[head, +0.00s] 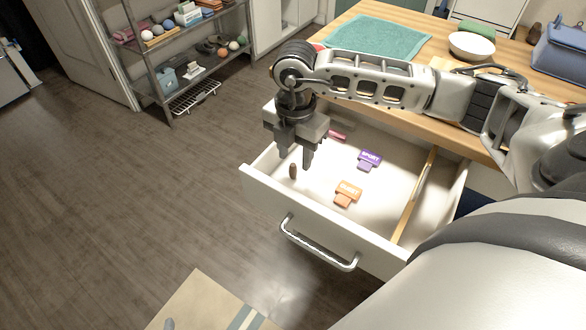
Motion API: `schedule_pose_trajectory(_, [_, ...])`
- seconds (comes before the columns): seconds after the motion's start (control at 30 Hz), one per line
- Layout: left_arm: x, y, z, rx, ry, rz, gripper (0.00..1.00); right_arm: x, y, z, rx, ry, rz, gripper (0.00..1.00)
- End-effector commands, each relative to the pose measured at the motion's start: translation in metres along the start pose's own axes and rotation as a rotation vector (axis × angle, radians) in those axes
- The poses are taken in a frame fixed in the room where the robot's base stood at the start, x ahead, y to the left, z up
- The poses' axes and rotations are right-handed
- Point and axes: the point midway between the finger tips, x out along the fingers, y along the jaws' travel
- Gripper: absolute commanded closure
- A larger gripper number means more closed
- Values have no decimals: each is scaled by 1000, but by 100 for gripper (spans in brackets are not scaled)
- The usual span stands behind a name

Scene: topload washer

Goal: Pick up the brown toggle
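The brown toggle (292,171) is a small dark brown upright piece in the open white drawer (325,222), near its left front corner. My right gripper (292,160) points down over that corner, its two fingers spread apart. The toggle shows just below and between the fingertips, and the fingers do not appear to touch it. The exact height gap is hard to judge from this one view. My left gripper is not in view.
The drawer also holds an orange tag (347,192), a purple tag (369,159), a red piece (337,135) and a wooden divider (414,196). A metal handle (318,246) is on its front. The wooden counter (450,50) is behind.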

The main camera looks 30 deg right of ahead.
Motion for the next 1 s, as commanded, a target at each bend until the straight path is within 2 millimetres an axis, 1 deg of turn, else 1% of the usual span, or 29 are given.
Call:
schedule_pose_trajectory(0.2, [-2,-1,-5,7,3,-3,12,32,6,0,0,1,-5,60])
schedule_pose_trajectory(0.3, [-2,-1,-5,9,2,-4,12,43,6,0,0,1,-4,60])
schedule_pose_trajectory(0.4, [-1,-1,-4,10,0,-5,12,48,6,0,-1,0,-2,60])
schedule_pose_trajectory(0.57, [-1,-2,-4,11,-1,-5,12,48,6,0,-1,0,-1,60])
schedule_pose_trajectory(0.6, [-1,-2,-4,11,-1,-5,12,48,6,0,-1,0,-1,63])
schedule_pose_trajectory(0.67, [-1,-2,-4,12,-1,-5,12,47,6,0,-1,0,-1,79])
schedule_pose_trajectory(0.7, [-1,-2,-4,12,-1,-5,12,47,6,0,-1,0,-1,91])
schedule_pose_trajectory(0.73, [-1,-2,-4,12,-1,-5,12,47,6,0,-1,0,-1,99])
schedule_pose_trajectory(1.0, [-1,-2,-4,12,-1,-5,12,47,6,0,-1,0,-1,100])
